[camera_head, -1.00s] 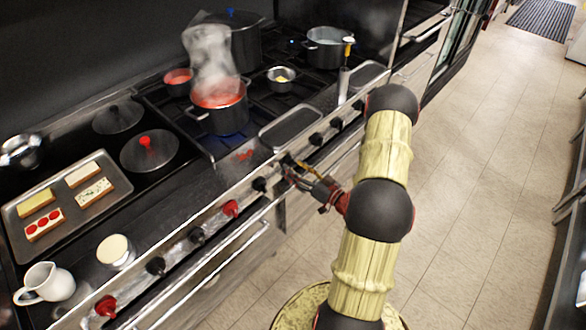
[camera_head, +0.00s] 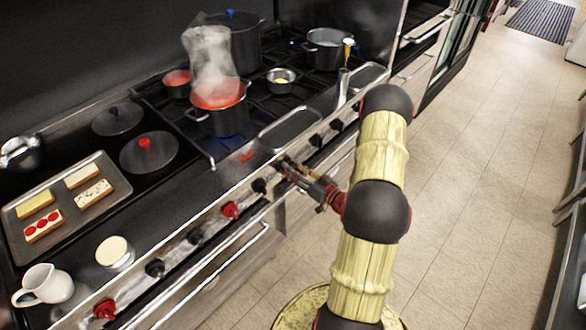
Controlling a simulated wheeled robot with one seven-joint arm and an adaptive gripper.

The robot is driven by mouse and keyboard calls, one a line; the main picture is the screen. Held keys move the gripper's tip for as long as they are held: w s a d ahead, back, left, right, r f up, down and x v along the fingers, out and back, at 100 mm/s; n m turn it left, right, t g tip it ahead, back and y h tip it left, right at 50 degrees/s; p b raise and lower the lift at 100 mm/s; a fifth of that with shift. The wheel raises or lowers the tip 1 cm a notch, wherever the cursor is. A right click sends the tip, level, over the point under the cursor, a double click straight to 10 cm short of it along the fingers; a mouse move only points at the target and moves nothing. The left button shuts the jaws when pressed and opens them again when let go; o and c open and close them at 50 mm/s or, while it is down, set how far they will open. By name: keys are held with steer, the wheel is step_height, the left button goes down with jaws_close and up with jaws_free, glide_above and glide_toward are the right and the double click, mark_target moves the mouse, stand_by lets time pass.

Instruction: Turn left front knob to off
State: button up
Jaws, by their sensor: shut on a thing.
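My gripper (camera_head: 287,168) is at the stove's front rail, with its fingers shut on a knob there. The jaws hide most of that knob, so I cannot read its setting. It lies between a black knob (camera_head: 259,186) on its left and another black knob (camera_head: 316,140) on its right. A steaming pot of red food (camera_head: 222,117) stands on the front left burner, with a faint blue glow beneath it.
Other knobs line the rail, including a red knob (camera_head: 229,210). An oven handle (camera_head: 205,272) runs below them. A tray (camera_head: 68,222) of food, a white jug (camera_head: 48,286) and a grey pot (camera_head: 326,55) stand on top. The floor (camera_head: 470,180) at right is clear.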

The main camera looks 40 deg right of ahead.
steer(key=c, duration=0.4)
steer(key=shift+o, duration=0.2)
steer(key=shift+m+p, duration=0.3)
steer(key=shift+m, duration=0.1)
steer(key=shift+r+m+p, duration=0.1)
steer(key=shift+m+p, duration=0.65)
steer(key=shift+m, duration=0.15)
steer(key=m+p, duration=0.2)
steer(key=m, duration=0.1)
steer(key=shift+m, duration=0.3)
steer(key=m+p, duration=0.3)
steer(key=m, duration=0.1)
steer(key=shift+m+p, duration=0.7)
steer(key=shift+m, duration=1.2)
steer(key=o, duration=1.2)
